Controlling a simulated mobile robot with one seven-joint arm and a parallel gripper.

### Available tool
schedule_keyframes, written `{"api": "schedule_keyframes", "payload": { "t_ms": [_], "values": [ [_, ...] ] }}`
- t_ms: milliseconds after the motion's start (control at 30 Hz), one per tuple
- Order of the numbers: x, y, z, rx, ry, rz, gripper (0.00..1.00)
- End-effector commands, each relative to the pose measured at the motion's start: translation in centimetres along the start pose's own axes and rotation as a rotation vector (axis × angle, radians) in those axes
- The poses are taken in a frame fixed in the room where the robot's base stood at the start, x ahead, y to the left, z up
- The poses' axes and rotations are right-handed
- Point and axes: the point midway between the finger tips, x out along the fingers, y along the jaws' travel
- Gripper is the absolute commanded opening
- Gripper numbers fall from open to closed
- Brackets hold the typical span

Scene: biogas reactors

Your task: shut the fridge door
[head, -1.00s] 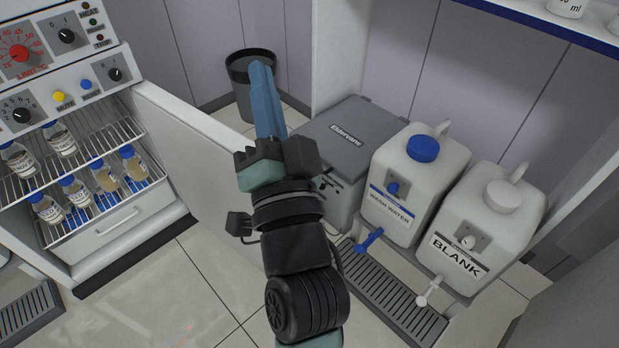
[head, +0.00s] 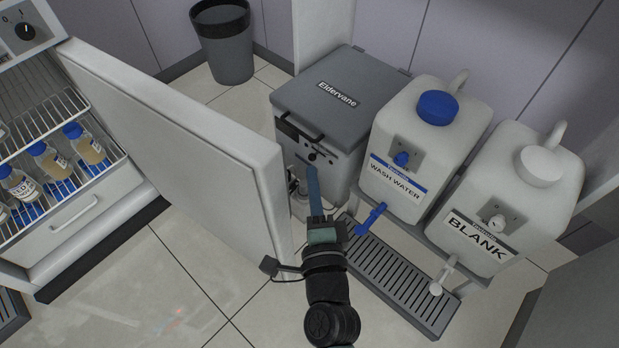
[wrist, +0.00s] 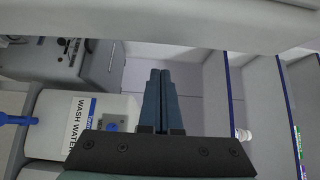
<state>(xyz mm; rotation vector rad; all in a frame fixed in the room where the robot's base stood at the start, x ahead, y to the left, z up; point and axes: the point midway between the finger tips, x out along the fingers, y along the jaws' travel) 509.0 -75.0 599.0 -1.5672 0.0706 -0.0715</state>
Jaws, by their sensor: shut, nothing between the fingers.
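The white fridge door (head: 190,150) stands wide open in the head view, swung out from the fridge (head: 62,235) at the left. Its free end (head: 272,205) points toward the lower middle. Bottles with blue caps (head: 50,160) stand on the racks inside the fridge. My gripper (head: 313,172) is just right of the door's free end, on the side away from the bottles. Its blue fingers are together and empty. They also show closed in the wrist view (wrist: 160,78). I cannot tell whether the gripper or wrist touches the door.
A grey Eldervane box (head: 345,95) stands behind my gripper. The wash water jug (head: 420,140) and blank jug (head: 515,195) stand to its right, above a slotted drip tray (head: 400,280). A dark bin (head: 225,45) stands at the back. Tiled floor (head: 165,265) in front of the fridge is clear.

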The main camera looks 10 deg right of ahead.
Motion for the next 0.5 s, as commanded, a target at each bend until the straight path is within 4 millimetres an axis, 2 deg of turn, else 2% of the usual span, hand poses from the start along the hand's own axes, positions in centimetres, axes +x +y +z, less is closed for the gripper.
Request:
{"api": "schedule_keyframes", "payload": {
  "t_ms": [100,433,500],
  "values": [
    [2.2,-0.2,0.0,0.000,0.001,-0.003,0.00],
    [7.7,-0.1,0.1,-0.001,-0.001,-0.003,0.00],
    [6.4,-0.4,1.2,-0.003,-0.004,0.005,0.00]
  ]
}}
